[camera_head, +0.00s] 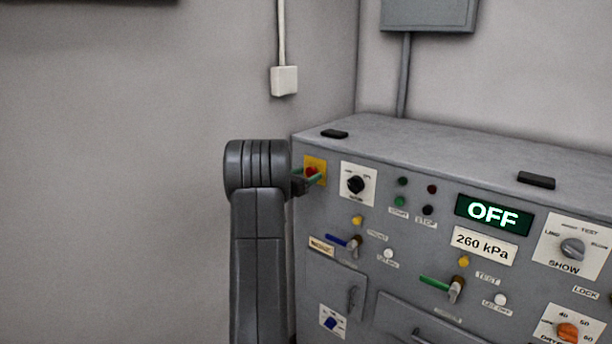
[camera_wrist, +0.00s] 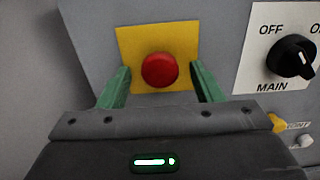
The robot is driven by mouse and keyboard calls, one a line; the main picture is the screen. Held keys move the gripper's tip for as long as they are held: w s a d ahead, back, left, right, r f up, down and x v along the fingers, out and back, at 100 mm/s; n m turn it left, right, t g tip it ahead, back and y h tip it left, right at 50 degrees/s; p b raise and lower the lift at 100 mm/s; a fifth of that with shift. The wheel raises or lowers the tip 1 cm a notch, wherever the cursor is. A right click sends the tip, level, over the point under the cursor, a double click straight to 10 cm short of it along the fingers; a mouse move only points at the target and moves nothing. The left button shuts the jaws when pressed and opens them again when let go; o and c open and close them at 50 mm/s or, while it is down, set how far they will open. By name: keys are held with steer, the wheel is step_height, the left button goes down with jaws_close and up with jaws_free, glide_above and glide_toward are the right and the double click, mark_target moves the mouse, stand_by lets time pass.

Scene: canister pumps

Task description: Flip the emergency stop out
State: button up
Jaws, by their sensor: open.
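The emergency stop is a round red button (camera_wrist: 160,70) on a yellow square plate (camera_wrist: 130,48), at the upper left of the grey panel. In the head view the red button (camera_head: 312,171) shows only partly, next to my gripper. My gripper (camera_wrist: 160,82) is open, with its green fingers on the left and right of the button in the wrist view. The fingers look apart from the button's sides. In the head view my gripper (camera_head: 308,180) is close in front of the plate. I cannot tell how deep the fingertips reach around the button.
The black MAIN knob (camera_wrist: 292,58) is right of the button on a white plate. A yellow lamp (camera_head: 357,220) and a blue-handled valve (camera_head: 345,241) are below. The display (camera_head: 493,214) reads OFF.

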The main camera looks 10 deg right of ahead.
jaws_close()
steer(key=shift+s+a+f+b, duration=0.15)
steer(key=shift+a+b, duration=0.15)
steer(key=shift+b, duration=0.15)
steer(key=shift+s+a+b, duration=0.35)
steer(key=shift+a+b, duration=0.05)
steer(key=shift+b, duration=0.2)
jaws_free()
steer(key=shift+a, duration=0.1)
steer(key=shift+s, duration=0.1)
